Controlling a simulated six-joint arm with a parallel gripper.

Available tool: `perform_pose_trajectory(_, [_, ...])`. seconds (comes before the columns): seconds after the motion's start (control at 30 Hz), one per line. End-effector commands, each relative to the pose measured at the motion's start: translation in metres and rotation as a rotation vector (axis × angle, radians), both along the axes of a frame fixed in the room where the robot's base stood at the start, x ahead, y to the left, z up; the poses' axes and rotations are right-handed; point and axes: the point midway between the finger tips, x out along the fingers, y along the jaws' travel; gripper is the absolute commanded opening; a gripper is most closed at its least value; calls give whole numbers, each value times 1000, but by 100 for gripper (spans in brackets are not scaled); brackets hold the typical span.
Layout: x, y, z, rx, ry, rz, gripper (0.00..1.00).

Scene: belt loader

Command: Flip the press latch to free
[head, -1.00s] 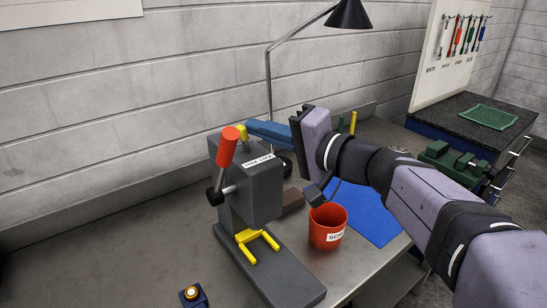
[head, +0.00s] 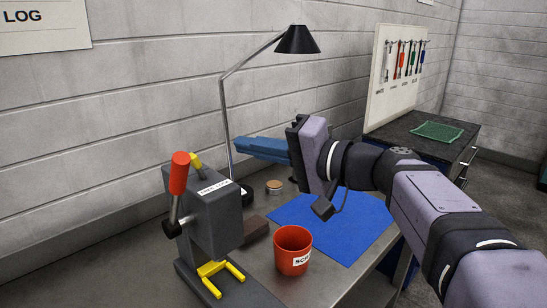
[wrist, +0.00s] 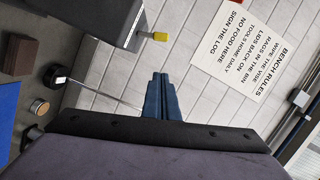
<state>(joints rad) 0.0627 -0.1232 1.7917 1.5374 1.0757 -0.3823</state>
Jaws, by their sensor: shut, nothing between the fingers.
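The grey press (head: 215,220) stands on the bench at the lower left of the head view. It has a red-handled lever (head: 179,173) on its left side and a white label, apparently with FREE and LOCK on it. A yellow latch (head: 196,160) sticks up at its top, behind the lever; its lower part is hidden. In the wrist view the latch's yellow end (wrist: 160,36) shows beside the grey press body. My gripper (head: 238,144) has blue fingers, shut and empty. In the picture it is above and right of the latch, apart from it. The fingers (wrist: 158,78) point toward the wall.
A red scrap cup (head: 293,252), a brown block (head: 256,229), a small round tin (head: 274,186) and a blue mat (head: 350,228) lie right of the press. A lamp (head: 228,130) stands behind, its post close to my fingers in the picture.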

Motion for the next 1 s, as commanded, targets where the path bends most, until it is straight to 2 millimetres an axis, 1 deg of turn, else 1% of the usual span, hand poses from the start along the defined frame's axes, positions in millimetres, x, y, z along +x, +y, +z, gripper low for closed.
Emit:
perform_pose_trajectory(0.03, [-4,-10,-2,1,-1,-6,0])
perform_pose_trajectory(0.1, [-10,-19,-1,1,-1,-5,0])
perform_pose_trajectory(0.3, [-22,-36,2,1,0,-2,0])
perform_pose_trajectory(0.5, [-26,-42,3,1,2,1,0])
perform_pose_trajectory(0.9, [-26,-42,3,8,14,0,0])
perform_pose_trajectory(0.97, [-22,-44,3,22,36,-19,0])
perform_pose_trajectory(1.0, [-17,-48,1,24,57,-46,0])
